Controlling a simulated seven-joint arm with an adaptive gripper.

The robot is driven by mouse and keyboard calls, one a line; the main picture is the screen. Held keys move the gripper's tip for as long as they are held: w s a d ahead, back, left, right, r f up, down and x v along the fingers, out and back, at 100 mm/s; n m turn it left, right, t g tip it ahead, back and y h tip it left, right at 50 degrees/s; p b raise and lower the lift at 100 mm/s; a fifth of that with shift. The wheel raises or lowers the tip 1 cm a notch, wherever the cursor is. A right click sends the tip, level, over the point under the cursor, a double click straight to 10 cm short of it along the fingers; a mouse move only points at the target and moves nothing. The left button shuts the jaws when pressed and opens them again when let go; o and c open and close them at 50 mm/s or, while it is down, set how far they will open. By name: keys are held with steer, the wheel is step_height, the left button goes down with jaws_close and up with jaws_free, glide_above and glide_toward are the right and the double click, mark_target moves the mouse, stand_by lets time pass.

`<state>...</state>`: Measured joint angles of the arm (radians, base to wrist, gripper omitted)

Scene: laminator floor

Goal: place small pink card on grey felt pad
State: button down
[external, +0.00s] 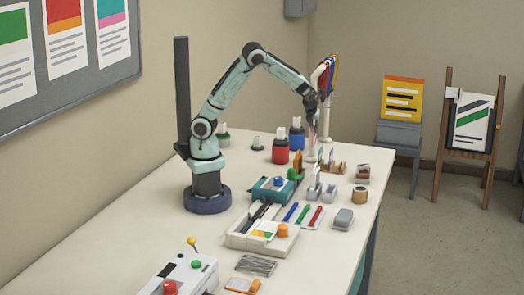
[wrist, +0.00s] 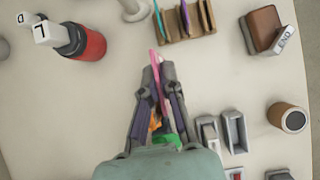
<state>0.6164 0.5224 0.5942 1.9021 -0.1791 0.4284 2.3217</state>
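My gripper (wrist: 160,82) is shut on a thin pink card (wrist: 157,72), held edge-on between the fingertips in the wrist view. In the external view my gripper (external: 313,112) is above the far part of the table, and a sliver of pink shows below it. A grey rounded block (external: 343,219) lies near the table's right edge, nearer the external camera than the gripper. I cannot tell whether it is the grey felt pad; no other clear flat grey pad shows.
A wooden rack (wrist: 188,32) with upright cards stands just beyond the gripper. A red pot (wrist: 85,42) is at left. Two grey holders (wrist: 222,135), a brown cylinder (wrist: 289,117) and a brown block marked END (wrist: 265,28) are at right. Bare table lies between.

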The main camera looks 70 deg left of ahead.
steer(key=s+d+r+m+t+h, duration=0.15)
steer(key=s+d+m, duration=0.25)
steer(key=s+d, duration=0.7)
steer(key=s+d+r+m+t+h, duration=0.1)
steer(key=s+d+r+m+h, duration=0.15)
steer(key=s+d+m, duration=0.75)
steer(key=n, duration=0.5)
glide_above(344, 213)
steer(key=shift+g+h, duration=0.25)
steer(key=shift+h, duration=0.05)
steer(key=shift+s+d+f, duration=0.1)
steer(key=shift+f, duration=6.55)
steer(key=shift+f, duration=0.1)
steer(key=c, duration=1.2)
jaws_free()
steer(key=shift+c, duration=0.2)
